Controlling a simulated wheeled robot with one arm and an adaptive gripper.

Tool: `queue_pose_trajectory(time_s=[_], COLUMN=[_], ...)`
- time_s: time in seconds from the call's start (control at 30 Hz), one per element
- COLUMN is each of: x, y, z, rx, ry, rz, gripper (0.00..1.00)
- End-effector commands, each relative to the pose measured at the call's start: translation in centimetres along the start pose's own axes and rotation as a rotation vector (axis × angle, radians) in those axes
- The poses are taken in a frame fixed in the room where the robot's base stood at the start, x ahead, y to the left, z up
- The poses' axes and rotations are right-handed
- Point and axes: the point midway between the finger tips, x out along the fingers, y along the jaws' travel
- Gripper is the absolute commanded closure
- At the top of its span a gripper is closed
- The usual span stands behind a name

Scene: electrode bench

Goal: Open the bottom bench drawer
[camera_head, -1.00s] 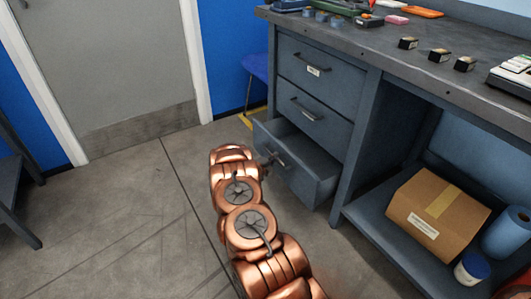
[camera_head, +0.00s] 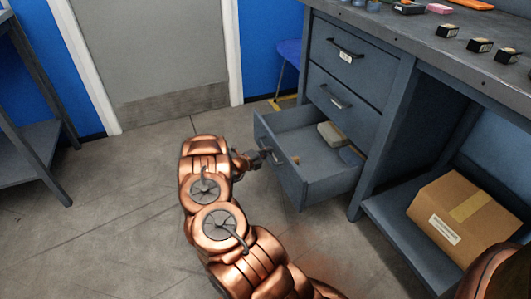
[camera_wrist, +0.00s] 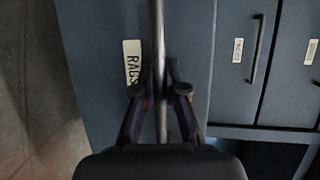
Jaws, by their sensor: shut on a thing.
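The bottom bench drawer (camera_head: 318,186) is pulled well out of the grey bench, with several small items inside, among them a pale box (camera_head: 333,134). Its front and bar handle (camera_head: 276,157) face my arm. My gripper (camera_head: 258,160) is at that handle. In the wrist view, the two fingers of my gripper (camera_wrist: 161,92) are on either side of the bar handle (camera_wrist: 158,45) and closed on it. A white label (camera_wrist: 132,62) reading "RAGS" lies beside the handle on the drawer front.
The middle drawer (camera_head: 340,103) and top drawer (camera_head: 352,58) above are shut. A cardboard box (camera_head: 465,217) sits on the lower shelf to the right. A blue chair (camera_head: 290,52) stands behind the drawers. Floor (camera_head: 100,215) to the left is clear.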

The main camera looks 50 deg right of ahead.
Motion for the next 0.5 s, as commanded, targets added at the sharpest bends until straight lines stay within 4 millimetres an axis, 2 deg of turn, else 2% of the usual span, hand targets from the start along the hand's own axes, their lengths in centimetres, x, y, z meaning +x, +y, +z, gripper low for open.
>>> queue_pose_trajectory(time_s=[0.23,0.27,0.33,0.37,0.5], x=[-0.01,-0.02,-0.04,-0.05,-0.08], y=[0.08,0.08,0.08,0.08,0.06], z=[-0.15,-0.14,-0.11,-0.09,-0.01], rx=[0.0,0.0,0.0,0.0,0.0], ry=[0.003,0.003,0.003,0.002,0.0], rz=[0.001,0.001,0.001,0.001,0.001], gripper=[1.0,0.87,0.8,0.77,0.77])
